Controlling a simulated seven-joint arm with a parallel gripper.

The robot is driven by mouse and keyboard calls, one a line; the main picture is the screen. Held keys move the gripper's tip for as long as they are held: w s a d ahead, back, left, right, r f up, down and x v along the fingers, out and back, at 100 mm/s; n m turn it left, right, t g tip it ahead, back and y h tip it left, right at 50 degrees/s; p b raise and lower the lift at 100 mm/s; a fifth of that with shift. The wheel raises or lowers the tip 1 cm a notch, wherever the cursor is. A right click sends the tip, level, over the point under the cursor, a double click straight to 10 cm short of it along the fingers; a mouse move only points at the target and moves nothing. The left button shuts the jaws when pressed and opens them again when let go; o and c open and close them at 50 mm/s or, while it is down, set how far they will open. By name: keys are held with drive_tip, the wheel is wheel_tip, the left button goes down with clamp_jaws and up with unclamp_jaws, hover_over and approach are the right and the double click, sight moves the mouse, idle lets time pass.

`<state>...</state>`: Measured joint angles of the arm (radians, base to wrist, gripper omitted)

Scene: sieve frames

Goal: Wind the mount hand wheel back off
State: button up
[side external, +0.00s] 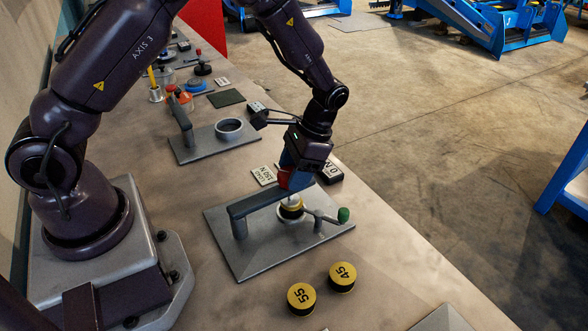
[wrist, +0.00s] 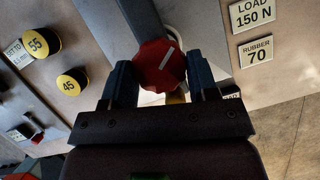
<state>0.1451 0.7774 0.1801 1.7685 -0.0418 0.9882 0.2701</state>
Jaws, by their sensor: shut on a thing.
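The red hand wheel (side external: 284,180) sits on top of the grey mount arm (side external: 255,203), which reaches across a grey base plate (side external: 236,255). In the wrist view the wheel (wrist: 158,66) shows a white stripe on its face. My gripper (side external: 294,168) comes down from above. In the wrist view my gripper (wrist: 161,82) has one finger on each side of the wheel and is shut on it. A yellow and black piece (side external: 291,211) stands under the wheel, inside a pale ring. A lever with a green knob (side external: 343,215) sticks out to the right.
Two yellow-topped black pucks stand in front of the plate, marked 55 (side external: 301,298) and 45 (side external: 342,277). A LOAD 150 N label (side external: 263,175) lies behind. A second grey fixture (side external: 212,140) stands farther back. The table edge runs along the right.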

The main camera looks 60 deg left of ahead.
drive_tip(key=n+h, duration=0.1)
drive_tip(key=n, duration=0.2)
drive_tip(key=n+h, duration=0.1)
drive_tip(key=n, duration=0.2)
drive_tip(key=shift+a+r, duration=0.1)
drive_tip(key=shift+a, duration=0.1)
idle(0.4)
drive_tip(key=o, duration=0.9)
drive_tip(key=shift+o, duration=0.2)
drive_tip(key=v, duration=1.3)
drive_tip(key=shift+a, duration=0.25)
